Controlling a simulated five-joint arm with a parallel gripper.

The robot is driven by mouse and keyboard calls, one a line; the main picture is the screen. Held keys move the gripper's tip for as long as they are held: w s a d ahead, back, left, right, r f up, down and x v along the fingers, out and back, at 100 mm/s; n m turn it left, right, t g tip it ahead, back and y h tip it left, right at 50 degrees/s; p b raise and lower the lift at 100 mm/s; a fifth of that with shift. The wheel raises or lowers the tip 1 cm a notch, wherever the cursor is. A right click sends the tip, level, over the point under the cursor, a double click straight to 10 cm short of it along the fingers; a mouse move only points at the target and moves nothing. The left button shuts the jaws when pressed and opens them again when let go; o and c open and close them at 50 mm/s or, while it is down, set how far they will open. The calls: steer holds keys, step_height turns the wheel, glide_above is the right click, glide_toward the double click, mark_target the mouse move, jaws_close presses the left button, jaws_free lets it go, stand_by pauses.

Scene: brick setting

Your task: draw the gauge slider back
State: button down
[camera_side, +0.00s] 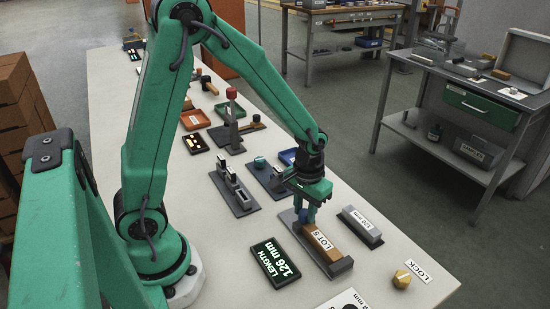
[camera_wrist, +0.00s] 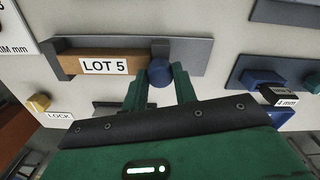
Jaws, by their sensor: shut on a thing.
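The length gauge has a grey base (camera_side: 338,266) near the front of the bench; the base also shows in the wrist view (camera_wrist: 195,52). An orange-brown brick labelled LOT 5 (camera_wrist: 72,63) lies on it, also in the side view (camera_side: 318,243). The gauge slider is a dark upright jaw (camera_wrist: 160,46) at one end of the brick, with a round blue knob (camera_wrist: 160,72). It appears to touch the brick's end. My gripper (camera_side: 304,215) is shut on the blue knob, one finger on each side. The fingers partly hide the knob in the side view.
A display (camera_side: 275,262) reads LENGTH 126 mm. A grey block marked 120 mm (camera_side: 361,226) stands beside the gauge. A yellow knob (camera_side: 402,278) sits by a LOCK label. Other dark fixtures (camera_side: 235,189) stand behind. Bare bench separates the fixtures.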

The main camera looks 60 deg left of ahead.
steer(key=shift+a, duration=1.5)
steer(key=c, duration=1.1)
jaws_free()
steer(key=shift+d+r, duration=0.1)
steer(key=shift+r, duration=0.05)
step_height(320, 180, up, 8)
steer(key=shift+f, duration=0.2)
